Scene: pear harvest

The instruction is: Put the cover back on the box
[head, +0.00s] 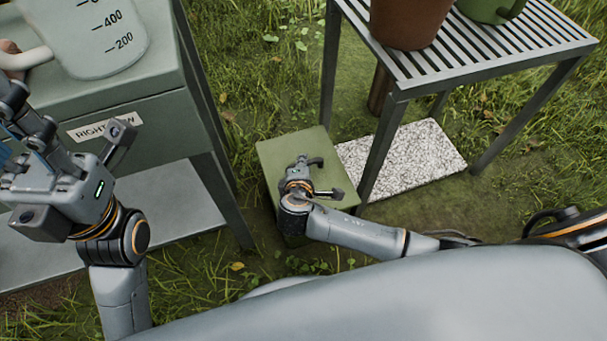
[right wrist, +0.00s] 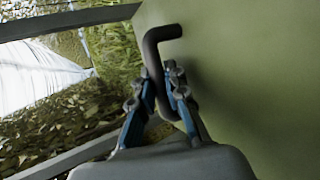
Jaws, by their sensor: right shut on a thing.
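The olive-green cover (head: 285,150) shows from above in the head view, low beside the slatted table. Its flat face (right wrist: 240,85) fills the right side of the right wrist view. My right gripper (head: 302,165) is over the cover. In the right wrist view, its blue-sided fingers (right wrist: 163,95) are shut on the cover's dark bent handle (right wrist: 150,55). The box beneath is mostly hidden by the cover and my arm, and I cannot tell whether the cover is seated on it. My left gripper (head: 18,125) is at the left edge, partly cut off, its fingertips unclear.
A green cabinet (head: 160,110) with a labelled drawer and a measuring jug (head: 95,40) stands at left. A slatted metal table (head: 480,60) bears a brown pot (head: 405,20) and a green vessel (head: 490,8). A speckled slab (head: 425,155) lies beneath on grass.

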